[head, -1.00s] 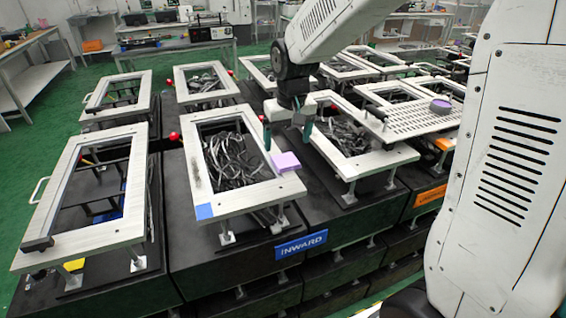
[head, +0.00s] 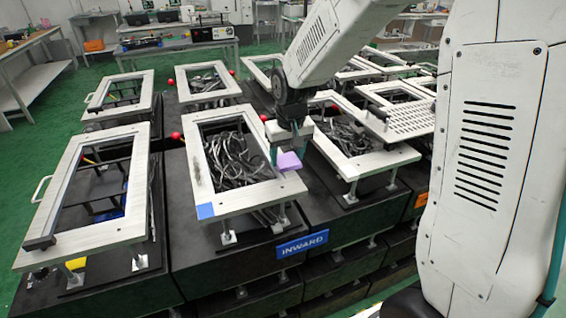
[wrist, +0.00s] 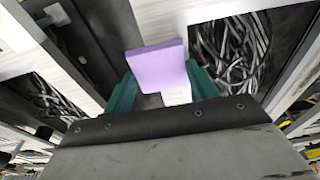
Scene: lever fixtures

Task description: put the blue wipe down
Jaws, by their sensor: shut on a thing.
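My gripper (head: 288,152) has teal fingers and is shut on a lilac pad (head: 289,162). In the wrist view the lilac pad (wrist: 157,62) stands between the two fingers (wrist: 162,86). The held pad looks lilac, not blue. It is at the right edge of the middle white frame (head: 250,196); I cannot tell whether it touches the frame. A flat blue square (head: 205,211) lies on that frame's near left corner, apart from my gripper; I cannot tell whether it is a wipe or a marking.
The middle frame surrounds an opening with tangled grey strips (head: 238,155). Another frame (head: 90,195) stands to the left, with a dark bar. A blue INWARD sign (head: 302,243) is on the black base below. A perforated plate (head: 408,120) lies on the right frames. Red knobs (head: 176,136) stick up nearby.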

